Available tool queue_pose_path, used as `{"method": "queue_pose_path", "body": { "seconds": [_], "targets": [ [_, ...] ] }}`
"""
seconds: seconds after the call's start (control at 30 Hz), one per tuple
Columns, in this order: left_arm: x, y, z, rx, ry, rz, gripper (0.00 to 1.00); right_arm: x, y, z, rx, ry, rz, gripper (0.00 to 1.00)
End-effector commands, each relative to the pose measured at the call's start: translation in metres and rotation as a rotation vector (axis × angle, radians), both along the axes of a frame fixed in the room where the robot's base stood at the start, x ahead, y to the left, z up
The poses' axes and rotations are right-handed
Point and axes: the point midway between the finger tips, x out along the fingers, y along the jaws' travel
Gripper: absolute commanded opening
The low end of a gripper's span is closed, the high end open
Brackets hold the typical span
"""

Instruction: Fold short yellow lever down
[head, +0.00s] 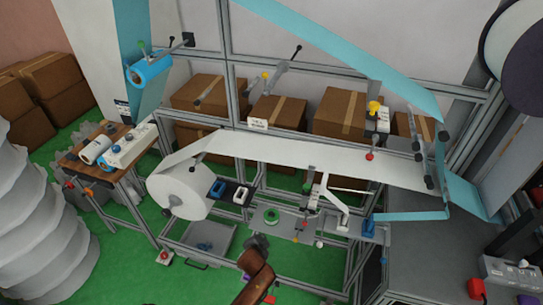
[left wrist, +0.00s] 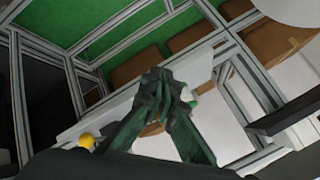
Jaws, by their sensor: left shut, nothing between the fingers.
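My left gripper (head: 257,243) is at the bottom middle of the head view, in front of the machine's lower frame. In the left wrist view its dark fingers (left wrist: 165,80) are together and empty. A round yellow knob (left wrist: 86,141) shows at the lower left there, apart from the fingertips; its lever is hidden. In the head view, a yellow knob (head: 375,107) stands on a bracket at the upper right, and another yellow-tipped lever (head: 265,77) is on the back frame. I cannot tell which is the short one. My right gripper is not in view.
A white roll (head: 180,192) feeds a white web (head: 320,163) across the metal frame. A green ring (head: 271,216), a blue part (head: 368,227) and red-knobbed levers (head: 306,226) crowd the lower frame. A wooden table (head: 88,158) stands left. Green floor (head: 105,235) is open at the lower left.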

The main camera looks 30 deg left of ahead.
Motion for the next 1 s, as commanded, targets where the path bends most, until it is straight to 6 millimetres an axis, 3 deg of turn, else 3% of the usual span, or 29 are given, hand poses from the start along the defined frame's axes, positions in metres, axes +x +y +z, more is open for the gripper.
{"method": "queue_pose_path", "body": {
  "seconds": [0.03,0.17,0.2,0.27,0.3,0.4,0.5,0.6,0.7,1.0],
  "targets": [
    [0.032,0.000,0.066,0.066,-0.081,-0.026,0.00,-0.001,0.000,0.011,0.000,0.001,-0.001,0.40],
    [0.081,0.005,0.216,0.260,-0.255,-0.058,0.00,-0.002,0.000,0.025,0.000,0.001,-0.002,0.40],
    [0.090,0.006,0.263,0.323,-0.308,-0.060,0.00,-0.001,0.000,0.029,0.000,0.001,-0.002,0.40],
    [0.100,0.006,0.334,0.419,-0.385,-0.058,0.00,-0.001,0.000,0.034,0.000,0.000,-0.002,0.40],
    [0.104,0.005,0.378,0.483,-0.434,-0.052,0.00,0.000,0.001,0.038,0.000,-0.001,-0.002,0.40],
    [0.107,0.000,0.479,0.646,-0.540,-0.031,0.00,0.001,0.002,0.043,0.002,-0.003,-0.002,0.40],
    [0.109,-0.011,0.555,0.798,-0.617,-0.013,0.00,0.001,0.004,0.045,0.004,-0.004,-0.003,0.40],
    [0.110,-0.022,0.603,0.908,-0.661,-0.001,0.00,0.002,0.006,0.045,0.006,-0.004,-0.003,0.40],
    [0.110,-0.028,0.627,0.970,-0.681,0.006,0.00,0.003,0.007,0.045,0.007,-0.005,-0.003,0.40],
    [0.110,-0.031,0.635,0.992,-0.686,0.008,0.00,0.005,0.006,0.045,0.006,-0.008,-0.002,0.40]
  ]
}}
